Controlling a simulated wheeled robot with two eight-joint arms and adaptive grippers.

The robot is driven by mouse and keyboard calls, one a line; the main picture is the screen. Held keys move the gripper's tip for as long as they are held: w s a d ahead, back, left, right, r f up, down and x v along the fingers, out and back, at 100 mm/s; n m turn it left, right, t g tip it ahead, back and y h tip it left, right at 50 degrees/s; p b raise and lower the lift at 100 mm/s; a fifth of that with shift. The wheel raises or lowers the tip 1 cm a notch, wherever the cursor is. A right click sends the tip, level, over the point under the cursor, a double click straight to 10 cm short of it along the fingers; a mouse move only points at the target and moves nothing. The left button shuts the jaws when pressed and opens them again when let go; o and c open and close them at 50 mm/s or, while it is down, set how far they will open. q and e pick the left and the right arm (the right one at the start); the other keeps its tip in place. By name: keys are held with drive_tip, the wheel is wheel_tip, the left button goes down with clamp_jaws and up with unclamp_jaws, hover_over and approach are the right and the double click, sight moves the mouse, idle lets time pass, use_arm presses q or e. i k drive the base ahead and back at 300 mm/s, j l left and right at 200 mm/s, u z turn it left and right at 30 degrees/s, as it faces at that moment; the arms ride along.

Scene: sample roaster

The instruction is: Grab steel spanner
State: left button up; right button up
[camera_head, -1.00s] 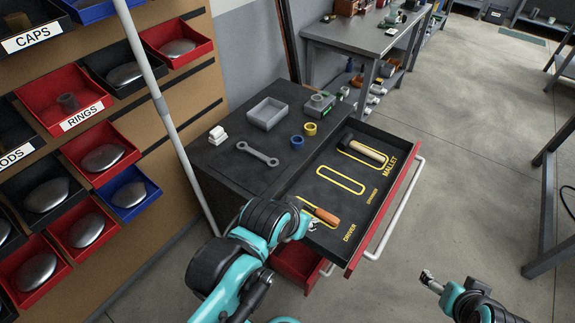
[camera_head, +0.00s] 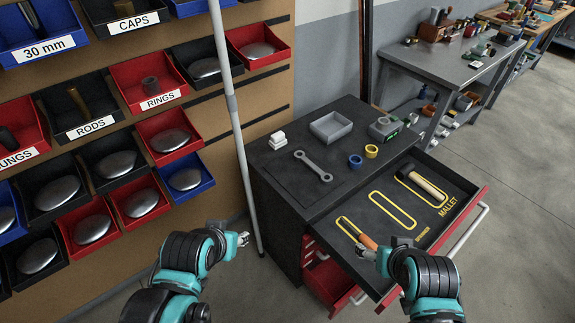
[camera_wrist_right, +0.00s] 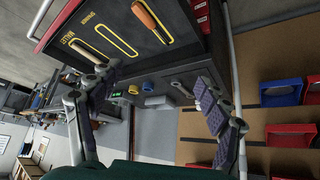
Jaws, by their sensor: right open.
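The steel spanner (camera_head: 312,166) lies flat on the dark top of the tool cabinet (camera_head: 285,190). It also shows in the right wrist view (camera_wrist_right: 182,90), between the spread fingers and beyond them. My right gripper (camera_head: 367,253) is open and empty, over the near end of the open drawer by the screwdriver, apart from the spanner. Its fingers show in the wrist view (camera_wrist_right: 150,90). My left gripper (camera_head: 242,238) is in front of the cabinet's left side, away from the spanner; its jaws are too small to read.
The open drawer (camera_head: 440,226) holds a mallet (camera_head: 421,185) and a screwdriver (camera_head: 358,233) in yellow outlines; the middle outline is empty. A grey tray (camera_head: 330,126), rings (camera_head: 355,160) and white blocks (camera_head: 277,140) share the cabinet top. A grey pole (camera_head: 236,120) stands left.

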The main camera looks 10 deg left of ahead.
sight(314, 168)
drive_tip(key=i+j, duration=0.2)
drive_tip(key=j, duration=0.15)
drive_tip(key=i+j+z, duration=0.1)
drive_tip(key=j, duration=0.25)
drive_tip(key=i+j+z, duration=0.1)
drive_tip(key=i+j, duration=0.3)
drive_tip(key=j, duration=0.35)
drive_tip(key=z, duration=1.75)
